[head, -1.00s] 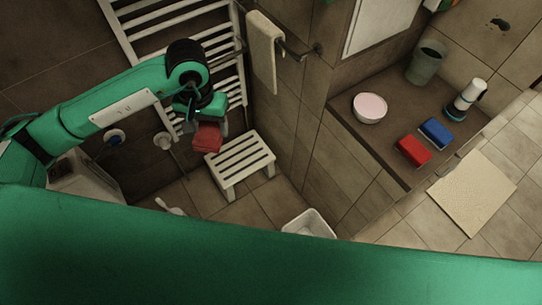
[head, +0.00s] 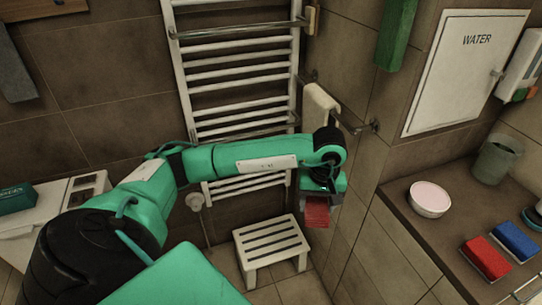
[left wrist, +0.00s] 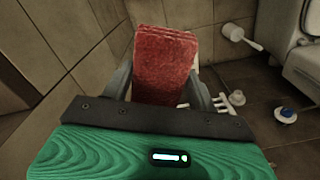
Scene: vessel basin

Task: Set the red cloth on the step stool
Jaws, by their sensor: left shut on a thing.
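The red cloth (head: 317,213) is folded into a block and hangs from my left gripper (head: 320,192), which is shut on it. In the left wrist view the red cloth (left wrist: 163,62) sits between the two fingers of my left gripper (left wrist: 160,92). The white slatted step stool (head: 270,242) stands on the floor. In the head view the cloth appears to the right of the stool top and above it; the two look apart. In the left wrist view the cloth hides most of what lies behind it. My right gripper is not in view.
A white towel radiator (head: 235,100) is on the wall behind the stool. A towel (head: 321,105) hangs on a rail near my arm. The counter at right holds a bowl (head: 430,198), a cup (head: 496,158), a red sponge (head: 485,258) and a blue sponge (head: 517,240).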

